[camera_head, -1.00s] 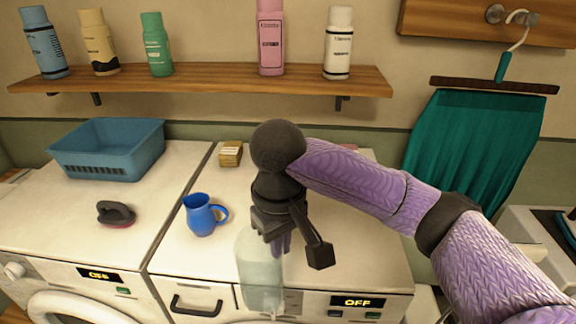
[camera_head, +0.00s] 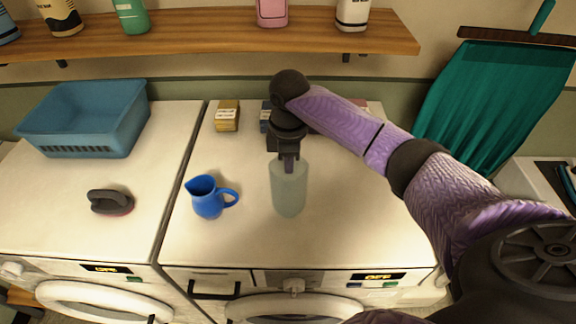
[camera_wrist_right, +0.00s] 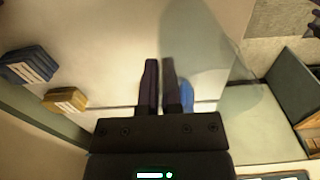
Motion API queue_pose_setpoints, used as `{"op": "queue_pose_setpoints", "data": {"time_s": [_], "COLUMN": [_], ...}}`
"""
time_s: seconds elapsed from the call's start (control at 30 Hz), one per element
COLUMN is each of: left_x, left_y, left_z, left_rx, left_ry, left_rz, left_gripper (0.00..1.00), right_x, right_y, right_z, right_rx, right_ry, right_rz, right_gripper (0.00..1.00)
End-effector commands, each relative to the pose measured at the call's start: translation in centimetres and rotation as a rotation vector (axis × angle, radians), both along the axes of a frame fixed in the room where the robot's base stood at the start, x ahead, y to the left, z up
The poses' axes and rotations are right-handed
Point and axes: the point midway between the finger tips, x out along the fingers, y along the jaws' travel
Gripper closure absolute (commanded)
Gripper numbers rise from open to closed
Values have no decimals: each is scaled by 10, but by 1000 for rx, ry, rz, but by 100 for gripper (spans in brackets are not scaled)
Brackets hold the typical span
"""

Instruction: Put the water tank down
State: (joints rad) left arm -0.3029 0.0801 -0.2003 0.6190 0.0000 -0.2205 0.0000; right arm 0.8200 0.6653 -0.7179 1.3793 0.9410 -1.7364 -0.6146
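The water tank (camera_head: 289,192) is a pale, translucent green upright container over the right-hand machine's white top (camera_head: 245,240). My right gripper (camera_head: 290,163) comes down on its upper end from behind, fingers close together on it. In the right wrist view, the gripper's fingers (camera_wrist_right: 161,85) have only a narrow gap, and the see-through tank (camera_wrist_right: 215,45) extends beside them. I cannot tell whether the tank's bottom touches the top. My left gripper is not in view.
A blue jug (camera_head: 208,198) stands left of the tank. A yellow box (camera_head: 227,116) is behind, near the wall. A blue basket (camera_head: 84,118) and a dark brush (camera_head: 110,202) are on the left machine. A wooden shelf (camera_head: 200,40) with bottles hangs above.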

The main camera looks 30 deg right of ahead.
Motion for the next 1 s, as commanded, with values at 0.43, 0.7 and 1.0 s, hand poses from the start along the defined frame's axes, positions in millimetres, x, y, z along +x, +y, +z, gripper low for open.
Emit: {"op": "queue_pose_setpoints", "data": {"time_s": [0.43,0.7,1.0], "left_x": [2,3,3], "left_y": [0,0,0], "left_z": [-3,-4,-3], "left_rx": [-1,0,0], "left_ry": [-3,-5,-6], "left_rz": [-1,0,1], "left_gripper": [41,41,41], "right_x": [0,0,0], "right_y": [0,0,0], "right_z": [-44,-47,-45], "right_rx": [0,0,0], "right_ry": [-1,-1,-1], "right_rz": [0,-1,0], "right_gripper": [100,72,60]}}
